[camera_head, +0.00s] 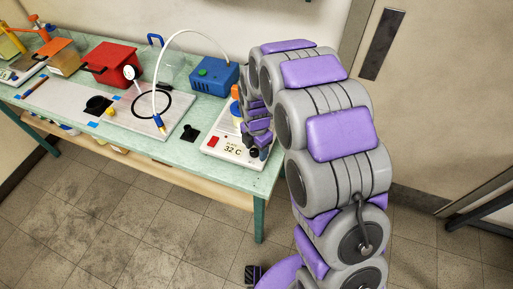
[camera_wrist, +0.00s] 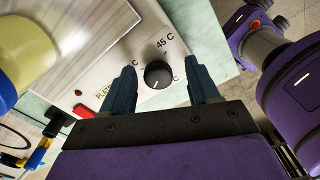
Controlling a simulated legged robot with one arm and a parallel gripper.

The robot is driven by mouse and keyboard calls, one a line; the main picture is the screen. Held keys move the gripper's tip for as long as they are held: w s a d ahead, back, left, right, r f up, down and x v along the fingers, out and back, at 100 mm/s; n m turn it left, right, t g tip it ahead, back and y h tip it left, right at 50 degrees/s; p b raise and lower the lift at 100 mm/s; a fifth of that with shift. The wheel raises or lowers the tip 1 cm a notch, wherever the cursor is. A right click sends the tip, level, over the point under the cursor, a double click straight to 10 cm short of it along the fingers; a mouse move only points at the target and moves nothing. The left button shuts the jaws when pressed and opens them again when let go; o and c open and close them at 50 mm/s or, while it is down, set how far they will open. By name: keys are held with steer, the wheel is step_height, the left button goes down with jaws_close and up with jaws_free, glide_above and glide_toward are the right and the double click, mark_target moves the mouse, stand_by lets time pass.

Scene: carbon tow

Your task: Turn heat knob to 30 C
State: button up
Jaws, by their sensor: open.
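The heat knob (camera_wrist: 158,75) is black and round with a pale pointer line, in the middle of the wrist view. It sits on the pale front panel of the hot plate (camera_wrist: 90,30), with "45 C" printed beyond it. My gripper (camera_wrist: 163,82) is open, one dark blue finger on each side of the knob. I cannot tell whether either finger touches it.
A red switch (camera_head: 213,141) is left of the display. A yellowish vessel (camera_wrist: 25,45) stands on the plate. A blue pump box (camera_head: 214,77), red box (camera_head: 112,63) and white hose (camera_head: 165,60) are on the green bench (camera_head: 180,151). The floor in front is clear.

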steer(key=shift+a, duration=0.65)
steer(key=shift+c, duration=1.7)
steer(key=shift+d, duration=0.5)
steer(key=c, duration=0.4)
steer(key=shift+a, duration=0.1)
steer(key=shift+c, duration=1.4)
